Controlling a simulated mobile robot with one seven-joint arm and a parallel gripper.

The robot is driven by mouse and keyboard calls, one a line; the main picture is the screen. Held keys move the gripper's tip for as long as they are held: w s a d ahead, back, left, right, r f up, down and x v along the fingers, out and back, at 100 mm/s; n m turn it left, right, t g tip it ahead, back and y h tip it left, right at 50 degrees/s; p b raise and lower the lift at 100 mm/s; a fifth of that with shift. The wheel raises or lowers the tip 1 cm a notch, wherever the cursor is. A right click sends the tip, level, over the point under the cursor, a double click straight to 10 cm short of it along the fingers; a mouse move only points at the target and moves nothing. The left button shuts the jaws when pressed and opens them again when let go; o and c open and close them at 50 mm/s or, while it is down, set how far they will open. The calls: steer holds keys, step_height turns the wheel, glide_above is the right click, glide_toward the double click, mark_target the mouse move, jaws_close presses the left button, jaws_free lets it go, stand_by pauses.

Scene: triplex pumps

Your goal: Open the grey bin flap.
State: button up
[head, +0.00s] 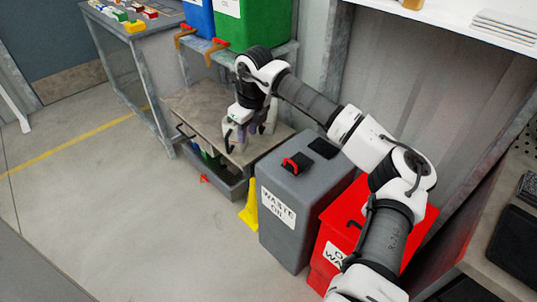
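The grey bin (284,226) with a "WASTE OIL" label stands on the floor at the middle of the head view. Its flap (304,174) lies flat on top and looks shut. A red handle (296,162) stands on the flap, and a black pad lies behind it. My gripper (244,142) points down over the wooden-topped cabinet, left of and beyond the bin, apart from the handle. Its fingers are small and partly hidden, so I cannot tell how far they are open. I see nothing clearly held.
A red bin (327,240) stands close on the right, partly behind my arm. The cabinet (190,105) has an open drawer (222,186) at its front. A yellow object (250,207) stands beside the grey bin. Blue and green bins (250,24) stand above. The floor at left is free.

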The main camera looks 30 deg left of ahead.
steer(key=w+d+m+t+h, duration=0.1)
steer(key=w+d+m+h, duration=0.15)
steer(key=w+d, duration=0.45)
steer(key=p, duration=0.1)
glide_toward(288, 160)
steer(key=shift+n, duration=0.45)
steer(key=f, duration=0.5)
steer(key=w+f, duration=0.1)
steer(key=f, duration=0.1)
steer(key=shift+w+d+f, duration=0.1)
steer(key=shift+f, duration=0.15)
jaws_close()
